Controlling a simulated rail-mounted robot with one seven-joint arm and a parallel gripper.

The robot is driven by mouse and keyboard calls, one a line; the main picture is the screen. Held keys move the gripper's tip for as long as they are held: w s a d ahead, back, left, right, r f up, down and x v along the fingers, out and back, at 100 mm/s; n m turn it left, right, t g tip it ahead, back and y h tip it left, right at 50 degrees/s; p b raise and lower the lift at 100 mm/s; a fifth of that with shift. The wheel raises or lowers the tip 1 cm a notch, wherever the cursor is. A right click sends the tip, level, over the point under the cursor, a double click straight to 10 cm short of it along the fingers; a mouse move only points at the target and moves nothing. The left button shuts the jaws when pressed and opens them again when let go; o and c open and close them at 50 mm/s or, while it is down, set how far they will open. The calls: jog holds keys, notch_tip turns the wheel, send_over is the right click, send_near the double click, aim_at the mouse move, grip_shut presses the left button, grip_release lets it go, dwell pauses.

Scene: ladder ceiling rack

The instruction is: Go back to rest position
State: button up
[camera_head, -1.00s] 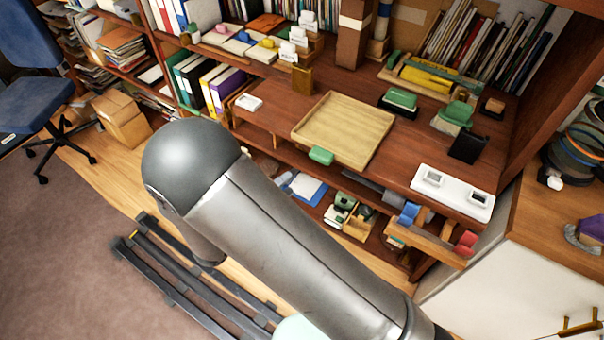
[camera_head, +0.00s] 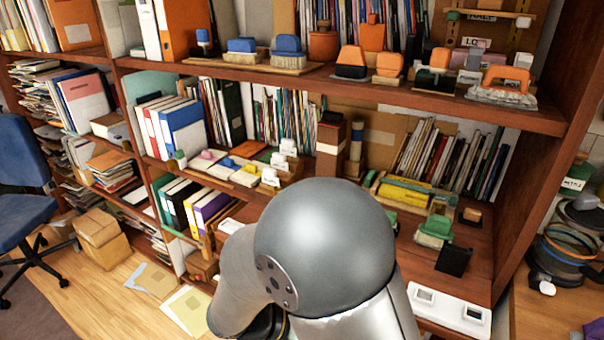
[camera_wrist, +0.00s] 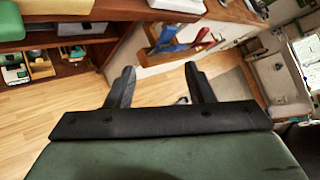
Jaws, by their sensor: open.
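My gripper (camera_wrist: 161,88) shows in the wrist view, with its two dark fingers apart and nothing between them. It hangs over open wooden floor (camera_wrist: 75,105), in front of the shelf unit and clear of it. In the head view my arm is folded up in the lower middle and hides the gripper. The arm also covers much of the desk-height shelf and what lies on it.
A tall wooden shelf unit (camera_head: 548,118) with books, binders and small tools fills the back. A white block with two sockets (camera_head: 450,307) lies at the right. A blue chair (camera_head: 22,170) and cardboard boxes (camera_head: 100,240) stand at the left. The floor between is partly clear.

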jog(key=s+d+r+m+g+y, duration=0.1)
jog(key=s+d+m+y, duration=0.3)
jog(key=m, duration=1)
jog(key=s+d+r+m+y, duration=0.4)
jog(key=m+y, duration=0.4)
jog(key=m, duration=0.7)
jog(key=shift+s+d+r+g+y, duration=0.15)
jog(key=shift+s+d+g+y, duration=0.2)
jog(key=shift+s, duration=0.2)
